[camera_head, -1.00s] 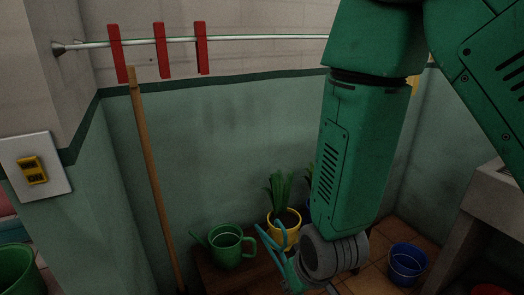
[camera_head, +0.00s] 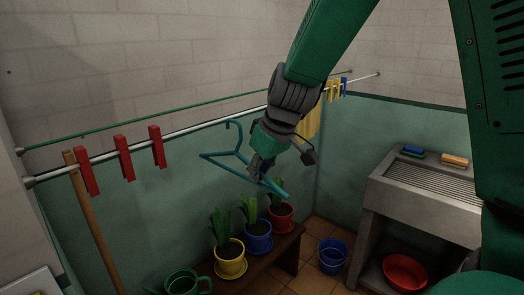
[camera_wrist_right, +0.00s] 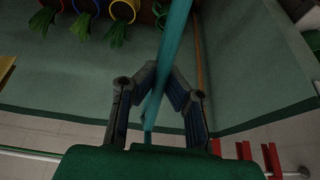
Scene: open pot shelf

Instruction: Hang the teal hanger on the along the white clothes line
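The teal hanger (camera_head: 222,156) is held in the air in front of the wall, its hook (camera_head: 232,124) up and close to the white clothes line in the picture. I cannot tell if they touch. My right gripper (camera_head: 262,172) is shut on the hanger near its right end. In the right wrist view, the hanger bar (camera_wrist_right: 165,70) passes between the fingers (camera_wrist_right: 160,88). The white clothes line (camera_head: 200,128) runs along the wall from lower left to upper right; my right arm hides part of it. My left gripper is not in view.
Three red clothespins (camera_head: 124,158) sit on the line's left part. Yellow and blue pins (camera_head: 337,88) and a yellow cloth (camera_head: 313,123) hang at its right. A green line (camera_head: 130,121) runs behind. Potted plants (camera_head: 257,236) stand below; a sink (camera_head: 425,195) is at right.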

